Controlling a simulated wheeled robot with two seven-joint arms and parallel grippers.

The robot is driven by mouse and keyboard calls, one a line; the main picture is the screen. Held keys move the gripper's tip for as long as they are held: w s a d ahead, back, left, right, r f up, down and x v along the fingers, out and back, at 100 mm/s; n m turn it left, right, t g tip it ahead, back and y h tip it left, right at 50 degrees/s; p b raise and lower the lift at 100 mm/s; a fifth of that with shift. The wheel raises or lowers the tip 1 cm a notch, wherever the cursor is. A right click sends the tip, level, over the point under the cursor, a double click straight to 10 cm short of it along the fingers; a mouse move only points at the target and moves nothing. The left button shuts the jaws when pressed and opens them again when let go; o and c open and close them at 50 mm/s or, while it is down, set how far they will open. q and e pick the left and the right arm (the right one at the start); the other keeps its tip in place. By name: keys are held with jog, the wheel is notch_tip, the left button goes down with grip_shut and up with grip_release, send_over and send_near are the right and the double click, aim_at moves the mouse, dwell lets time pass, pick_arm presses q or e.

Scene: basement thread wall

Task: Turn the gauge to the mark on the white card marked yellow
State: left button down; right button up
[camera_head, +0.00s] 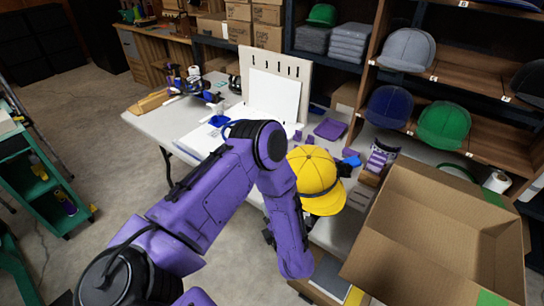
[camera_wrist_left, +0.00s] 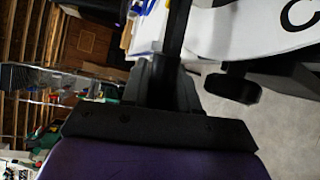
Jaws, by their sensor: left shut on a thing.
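My left arm (camera_head: 215,190) crosses the middle of the head view, and its forearm hangs down left of a yellow cap (camera_head: 313,172). The forearm hides most of the hand there. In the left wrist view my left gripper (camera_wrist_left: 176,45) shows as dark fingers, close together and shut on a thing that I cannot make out. A white surface (camera_wrist_left: 255,25) with a black curved marking lies right of the fingers, with a dark rounded part (camera_wrist_left: 232,88) below it. I cannot tell the gauge or the card marked yellow in either view. My right gripper is not in view.
A white table (camera_head: 150,118) bears a pale slotted board (camera_head: 290,68) and a purple tray (camera_head: 330,128). An open cardboard box (camera_head: 430,240) stands at the right. Cap shelves (camera_head: 475,90) rise behind. The floor at left is clear beside a green cart (camera_head: 40,185).

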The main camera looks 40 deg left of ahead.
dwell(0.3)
pick_arm(q)
jog(key=c, duration=0.9)
grip_release()
jog(key=shift+c, duration=0.2)
